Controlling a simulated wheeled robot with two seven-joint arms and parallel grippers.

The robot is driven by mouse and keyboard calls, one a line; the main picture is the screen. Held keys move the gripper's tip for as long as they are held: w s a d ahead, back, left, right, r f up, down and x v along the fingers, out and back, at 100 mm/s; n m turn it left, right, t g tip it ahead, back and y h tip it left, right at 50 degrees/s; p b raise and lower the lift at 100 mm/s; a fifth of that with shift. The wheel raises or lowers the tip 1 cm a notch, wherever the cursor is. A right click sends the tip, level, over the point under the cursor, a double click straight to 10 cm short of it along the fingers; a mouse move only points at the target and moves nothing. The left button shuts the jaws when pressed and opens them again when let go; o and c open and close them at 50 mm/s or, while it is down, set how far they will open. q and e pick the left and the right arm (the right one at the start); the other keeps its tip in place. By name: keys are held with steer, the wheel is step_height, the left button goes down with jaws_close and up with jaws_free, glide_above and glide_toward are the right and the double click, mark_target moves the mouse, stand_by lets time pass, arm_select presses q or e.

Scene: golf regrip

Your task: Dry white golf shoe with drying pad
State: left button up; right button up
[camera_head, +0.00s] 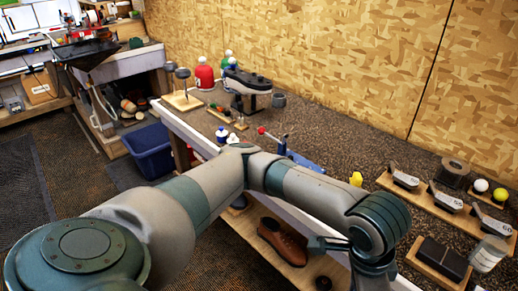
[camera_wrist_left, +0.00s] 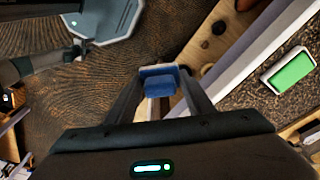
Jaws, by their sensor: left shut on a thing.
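My left gripper (camera_head: 318,244) is near the front edge of the bench, above the lower shelf. In the left wrist view its fingers (camera_wrist_left: 157,90) are shut on a blue pad (camera_wrist_left: 157,78), held clear of the surfaces below. In the head view the pad cannot be made out. I see no white golf shoe in either view. A brown shoe (camera_head: 282,241) lies on the lower shelf, to the left of and below the gripper. My right gripper is not seen.
The speckled bench top (camera_head: 330,150) carries a dark grey device (camera_head: 248,88), a blue clamp-like tool (camera_head: 300,160) and a wooden rack of club heads (camera_head: 440,200). A dark block (camera_head: 443,258) and clear bottle (camera_head: 488,253) stand at the right. A blue bin (camera_head: 150,150) is on the floor.

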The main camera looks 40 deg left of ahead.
arm_select(q)
steer(key=w+a+f+n+y, duration=0.1)
steer(key=a+f+n, duration=0.9)
steer(key=a+f, duration=0.2)
steer(key=shift+a+f+t, duration=0.3)
steer(key=shift+a+f, duration=0.1)
steer(key=shift+f, duration=0.15)
steer(key=shift+w, duration=0.1)
steer(key=shift+a, duration=0.1)
